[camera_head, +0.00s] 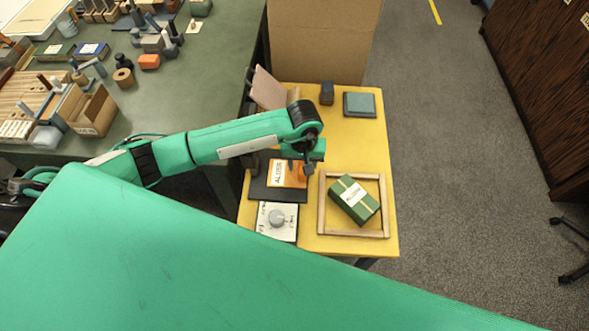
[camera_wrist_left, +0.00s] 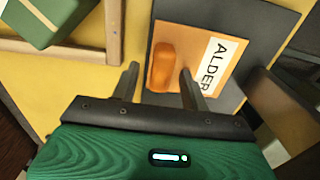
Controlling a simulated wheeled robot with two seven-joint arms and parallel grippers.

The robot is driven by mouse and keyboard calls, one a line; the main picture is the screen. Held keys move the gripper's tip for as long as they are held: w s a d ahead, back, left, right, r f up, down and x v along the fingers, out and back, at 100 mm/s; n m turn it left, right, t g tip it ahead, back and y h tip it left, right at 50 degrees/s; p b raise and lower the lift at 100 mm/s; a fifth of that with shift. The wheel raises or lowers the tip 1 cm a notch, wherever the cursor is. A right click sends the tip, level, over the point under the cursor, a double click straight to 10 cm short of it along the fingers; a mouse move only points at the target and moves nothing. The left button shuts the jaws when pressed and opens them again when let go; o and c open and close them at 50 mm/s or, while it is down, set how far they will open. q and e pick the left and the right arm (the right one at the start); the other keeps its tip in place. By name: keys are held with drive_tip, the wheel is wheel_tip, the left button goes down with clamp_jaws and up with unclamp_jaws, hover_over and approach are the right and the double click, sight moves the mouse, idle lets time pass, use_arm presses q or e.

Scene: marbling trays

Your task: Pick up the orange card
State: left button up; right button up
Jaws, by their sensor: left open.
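The orange card (camera_head: 287,182) lies flat on a dark mat (camera_head: 258,190) on the yellow table. It carries a white label reading ALDER and, in the left wrist view, a raised orange grip (camera_wrist_left: 162,62) stands on the card (camera_wrist_left: 210,88). My left gripper (camera_head: 300,168) is above the card's right part, open and empty. In the left wrist view the fingers (camera_wrist_left: 159,69) lie to either side of the raised grip; whether they touch it I cannot tell. My right gripper is not in view.
Right of the card, a wooden frame (camera_head: 322,215) holds a green box (camera_head: 360,207). A panel with a round knob (camera_head: 277,217) sits in front of the mat. A pink tilted board (camera_head: 268,88), a dark block (camera_head: 326,93) and a grey-green square (camera_head: 359,104) stand at the back.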

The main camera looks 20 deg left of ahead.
use_arm(q)
clamp_jaws()
